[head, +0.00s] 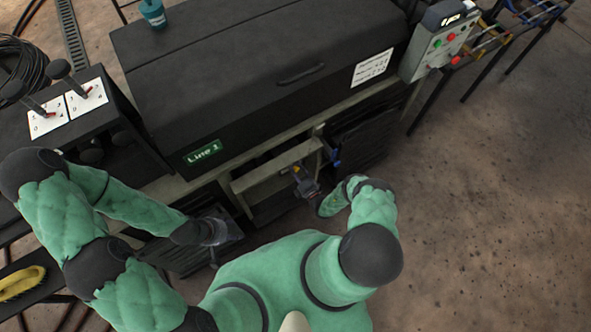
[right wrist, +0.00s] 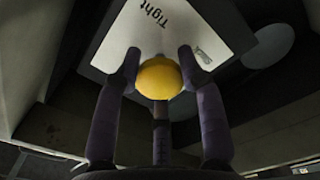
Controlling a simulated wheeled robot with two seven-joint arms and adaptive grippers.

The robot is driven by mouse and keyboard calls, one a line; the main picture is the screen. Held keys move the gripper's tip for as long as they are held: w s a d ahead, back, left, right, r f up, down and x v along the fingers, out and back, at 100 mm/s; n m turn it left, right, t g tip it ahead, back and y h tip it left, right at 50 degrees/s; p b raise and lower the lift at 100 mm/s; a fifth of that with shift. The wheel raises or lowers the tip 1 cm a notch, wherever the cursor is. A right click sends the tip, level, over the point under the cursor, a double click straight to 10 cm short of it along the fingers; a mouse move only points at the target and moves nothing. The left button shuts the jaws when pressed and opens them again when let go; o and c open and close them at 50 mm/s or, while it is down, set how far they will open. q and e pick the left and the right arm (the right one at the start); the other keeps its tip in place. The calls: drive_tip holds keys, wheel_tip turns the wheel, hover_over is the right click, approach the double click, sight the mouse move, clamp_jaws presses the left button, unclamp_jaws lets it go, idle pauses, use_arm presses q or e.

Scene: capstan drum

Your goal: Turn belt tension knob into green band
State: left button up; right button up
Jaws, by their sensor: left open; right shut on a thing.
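The belt tension knob (right wrist: 158,78) is a round yellow knob in the right wrist view. My right gripper (right wrist: 160,62) is shut on it, with dark fingers on both sides. Behind it is a white label plate (right wrist: 205,28) with "Tight" and "Slack" printed on it; no green band shows, and part of the plate is hidden by the knob and fingers. In the head view my right gripper (head: 302,180) reaches into the opening under the machine, and the knob there is small. My left gripper (head: 222,229) is open and empty in front of the machine's lower left side.
The black machine cover (head: 270,60) with a "Line 1" sign stands above the opening. A control box (head: 440,45) with buttons is at its right end. A lever panel (head: 70,105) is at the left.

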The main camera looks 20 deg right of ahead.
drive_tip(key=shift+s+a, duration=0.15)
drive_tip(key=shift+a, duration=0.3)
drive_tip(key=o, duration=1.1)
drive_tip(key=shift+o, duration=0.2)
drive_tip(key=shift+d, duration=0.15)
drive_tip(key=shift+d, duration=0.1)
drive_tip(key=s+d, duration=0.1)
drive_tip(key=s, duration=1)
drive_tip(key=shift+s+d, duration=0.25)
drive_tip(key=shift+s, duration=0.15)
